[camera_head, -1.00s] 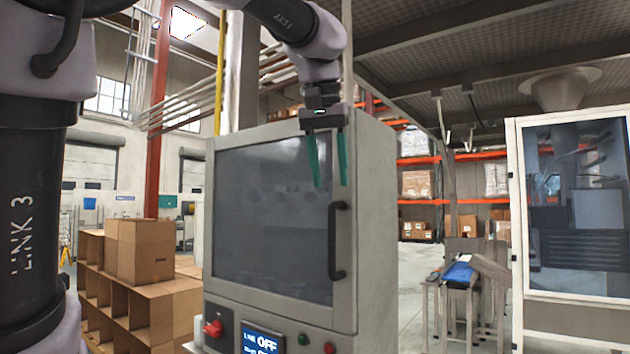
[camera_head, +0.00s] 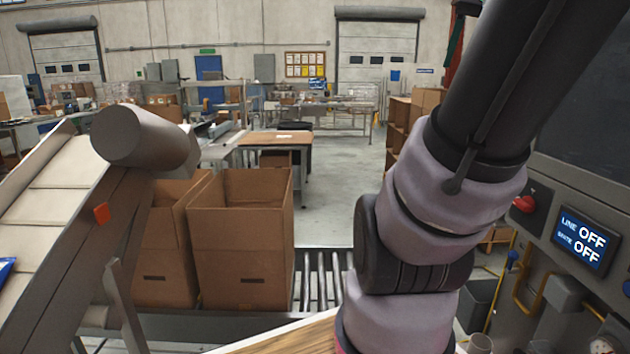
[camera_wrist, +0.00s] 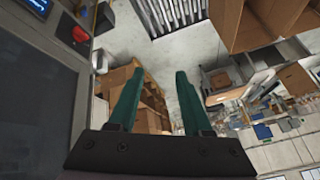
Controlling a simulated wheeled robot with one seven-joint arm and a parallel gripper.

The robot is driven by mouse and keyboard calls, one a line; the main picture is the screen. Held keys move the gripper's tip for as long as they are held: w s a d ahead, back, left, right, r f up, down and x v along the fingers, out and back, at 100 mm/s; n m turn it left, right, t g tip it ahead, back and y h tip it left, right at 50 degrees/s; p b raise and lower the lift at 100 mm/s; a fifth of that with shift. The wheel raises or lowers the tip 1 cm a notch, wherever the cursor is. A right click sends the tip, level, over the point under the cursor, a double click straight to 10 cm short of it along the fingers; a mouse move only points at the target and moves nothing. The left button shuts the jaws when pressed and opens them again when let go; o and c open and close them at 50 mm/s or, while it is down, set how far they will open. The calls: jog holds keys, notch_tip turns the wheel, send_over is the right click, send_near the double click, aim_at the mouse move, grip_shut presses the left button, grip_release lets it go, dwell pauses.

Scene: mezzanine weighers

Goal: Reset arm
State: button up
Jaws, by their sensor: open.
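My gripper (camera_wrist: 155,103) shows in the wrist view, with two green fingers apart and nothing between them. It is open. The wrist view is turned over, with the floor and shelves beyond the fingers. In the head view my arm rises along the right side, and its gripper end is out of the picture.
A control cabinet with a panel reading OFF (camera_head: 582,240) and a red knob (camera_head: 524,204) stands at the right. Open cardboard boxes (camera_head: 240,245) stand on a roller conveyor (camera_head: 318,278). An inclined conveyor (camera_head: 60,190) is at the left. Open floor (camera_head: 340,185) lies beyond.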

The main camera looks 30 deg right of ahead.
jog(key=w+a+f+n+t+y, duration=0.1)
jog(key=w+a+f+n+y, duration=0.15)
jog(key=w+a, duration=0.7)
jog(key=a+f+n+y, duration=0.1)
jog(key=a+f, duration=0.3)
jog(key=a, duration=0.6)
jog(key=a+f+n+y, duration=0.1)
jog(key=a+f, duration=0.3)
jog(key=a, duration=0.6)
jog(key=shift+s+n+t, duration=0.15)
jog(key=shift+n+t, duration=0.15)
jog(key=shift+n, duration=0.55)
jog(key=shift+s+y, duration=0.1)
jog(key=shift+y, duration=0.15)
